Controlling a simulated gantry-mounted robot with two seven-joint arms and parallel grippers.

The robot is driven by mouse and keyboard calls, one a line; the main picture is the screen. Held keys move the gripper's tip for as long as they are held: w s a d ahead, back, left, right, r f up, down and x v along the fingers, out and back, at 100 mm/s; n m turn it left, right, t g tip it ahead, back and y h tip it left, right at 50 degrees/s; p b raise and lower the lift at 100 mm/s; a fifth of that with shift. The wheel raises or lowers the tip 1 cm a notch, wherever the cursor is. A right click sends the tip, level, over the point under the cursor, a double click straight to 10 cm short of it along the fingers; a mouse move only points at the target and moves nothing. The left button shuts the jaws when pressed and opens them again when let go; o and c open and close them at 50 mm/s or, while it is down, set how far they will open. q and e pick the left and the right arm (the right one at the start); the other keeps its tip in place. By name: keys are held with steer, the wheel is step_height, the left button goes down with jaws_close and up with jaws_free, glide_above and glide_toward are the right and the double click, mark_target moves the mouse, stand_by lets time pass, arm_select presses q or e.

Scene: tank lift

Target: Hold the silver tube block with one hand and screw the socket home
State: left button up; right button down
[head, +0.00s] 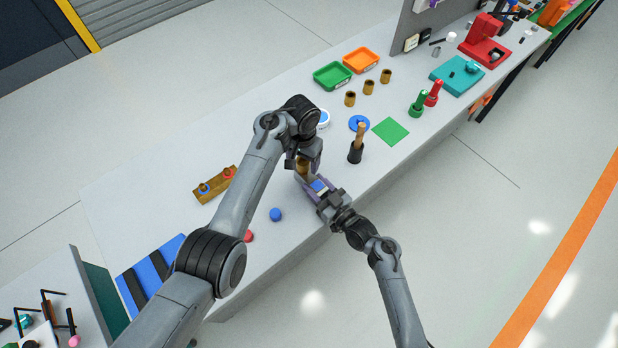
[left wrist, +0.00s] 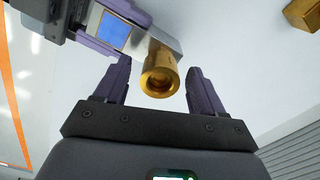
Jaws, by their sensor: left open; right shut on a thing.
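The silver tube block (left wrist: 150,32) has a blue patch on its face, and my right gripper (head: 313,185) is shut on it above the table's front part. The brass socket (left wrist: 160,82) sits at the end of the block, its open round mouth toward the left wrist camera. My left gripper (left wrist: 160,68) is open, with one dark finger on each side of the socket and gaps visible on both sides. In the head view the socket (head: 302,165) shows just under my left gripper. How deep it sits in the block is hidden.
Several brass cylinders (head: 369,87) stand near green (head: 333,75) and orange (head: 361,60) trays. A wooden-handled tool in a black holder (head: 356,152) stands just right of my grippers. A blue knob (head: 275,214) lies near the front edge.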

arm_select(q)
steer(key=shift+r, duration=3.6)
arm_select(e)
steer(key=shift+c, duration=2.2)
jaws_free()
arm_select(q)
steer(key=shift+r+p, duration=0.35)
arm_select(e)
steer(key=v, duration=1)
steer(key=shift+s+d, duration=0.2)
steer(key=shift+s, duration=0.15)
